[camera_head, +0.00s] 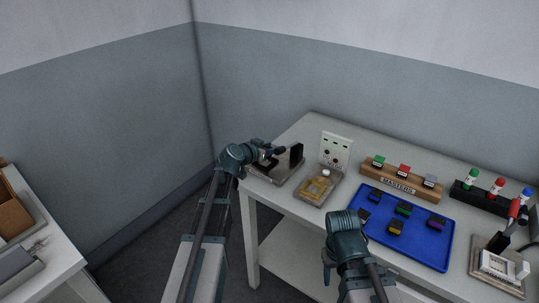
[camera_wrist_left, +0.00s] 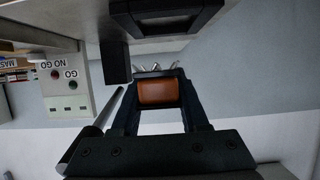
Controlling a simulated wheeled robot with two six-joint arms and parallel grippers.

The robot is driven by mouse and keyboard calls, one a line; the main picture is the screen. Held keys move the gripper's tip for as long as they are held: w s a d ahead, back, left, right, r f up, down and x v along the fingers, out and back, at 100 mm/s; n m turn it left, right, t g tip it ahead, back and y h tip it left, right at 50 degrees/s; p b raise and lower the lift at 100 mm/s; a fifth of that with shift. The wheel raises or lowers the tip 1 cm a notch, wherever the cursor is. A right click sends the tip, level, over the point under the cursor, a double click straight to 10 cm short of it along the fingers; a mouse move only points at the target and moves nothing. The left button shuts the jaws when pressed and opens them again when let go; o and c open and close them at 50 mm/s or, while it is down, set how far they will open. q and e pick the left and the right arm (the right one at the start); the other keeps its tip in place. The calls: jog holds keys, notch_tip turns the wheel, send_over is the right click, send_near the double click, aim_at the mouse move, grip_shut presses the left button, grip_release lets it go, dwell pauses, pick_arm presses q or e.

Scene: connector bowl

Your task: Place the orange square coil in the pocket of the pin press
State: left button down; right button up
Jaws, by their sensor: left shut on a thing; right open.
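The orange square coil (camera_wrist_left: 157,93) is held between the fingers of my left gripper (camera_wrist_left: 160,108) in the left wrist view. Thin silvery prongs show just beyond it. In the head view my left gripper (camera_head: 280,151) is over the pin press, a grey base (camera_head: 268,175) with a black upright (camera_head: 296,156), at the table's left end. The coil cannot be made out there. A dark-framed recess (camera_wrist_left: 172,18) shows at the top of the wrist view, apart from the coil. My right gripper (camera_head: 328,268) is open at the table's front edge, its fingertips partly hidden.
A white GO/NO GO gauge (camera_head: 336,149) stands behind a grey fixture with an amber part (camera_head: 318,187). A blue tray (camera_head: 430,250) with several small blocks, a wooden MASTERS rack (camera_head: 402,185) and a marker holder (camera_head: 478,199) fill the right side.

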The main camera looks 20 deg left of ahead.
pick_arm(q)
jog(key=shift+a, duration=0.1)
jog(key=shift+w+a, duration=0.2)
jog(key=shift+w, duration=0.15)
notch_tip(320, 180, down, 4)
jog(key=b, duration=0.3)
jog(key=shift+w+a+r+b, duration=0.1)
jog(key=shift+r+b, duration=0.1)
jog(key=shift+b, duration=0.15)
jog(key=shift+f, duration=0.1)
jog(key=shift+f, duration=0.15)
jog(key=shift+c, duration=2.1)
grip_release()
jog(key=shift+r, duration=0.2)
